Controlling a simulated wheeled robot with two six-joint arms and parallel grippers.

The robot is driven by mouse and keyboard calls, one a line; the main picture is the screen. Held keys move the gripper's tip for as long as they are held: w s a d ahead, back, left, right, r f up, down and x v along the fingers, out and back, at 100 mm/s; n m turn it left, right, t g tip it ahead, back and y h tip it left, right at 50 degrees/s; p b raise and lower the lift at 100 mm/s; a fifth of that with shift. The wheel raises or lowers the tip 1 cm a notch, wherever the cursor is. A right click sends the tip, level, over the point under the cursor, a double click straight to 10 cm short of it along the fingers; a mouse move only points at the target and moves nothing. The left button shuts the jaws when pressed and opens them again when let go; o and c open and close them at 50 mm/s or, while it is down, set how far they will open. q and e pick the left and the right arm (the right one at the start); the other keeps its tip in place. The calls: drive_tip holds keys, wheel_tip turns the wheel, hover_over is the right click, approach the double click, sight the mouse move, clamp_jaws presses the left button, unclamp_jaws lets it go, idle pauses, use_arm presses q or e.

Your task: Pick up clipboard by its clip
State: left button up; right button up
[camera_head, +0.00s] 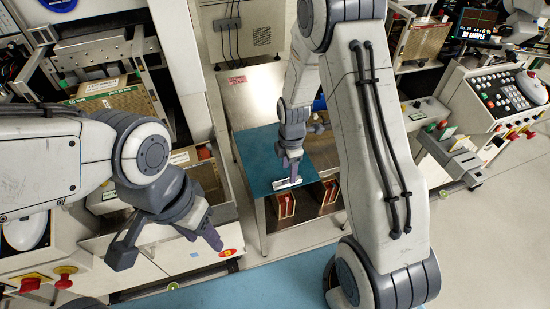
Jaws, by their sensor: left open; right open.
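A small white and dark flat piece (287,183) lies near the front edge of a teal surface (256,155) on the metal table. It may be the clipboard's clip, but I cannot tell; no clipboard outline is clear. My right gripper (290,174) is open and points down just above this piece; contact cannot be made out. The gripper and arm hide part of the teal surface. My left gripper (167,250) is open and empty, its fingers spread, well to the left of the table and nearer to me.
Machines with cartons (115,97) stand at the left; a control panel (505,100) stands at the right.

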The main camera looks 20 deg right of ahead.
sight(287, 181)
wheel_tip(287, 181, down, 5)
drive_tip(key=shift+a+f, duration=0.1)
drive_tip(key=shift+a, duration=0.05)
drive_tip(key=shift+w, duration=0.1)
clamp_jaws()
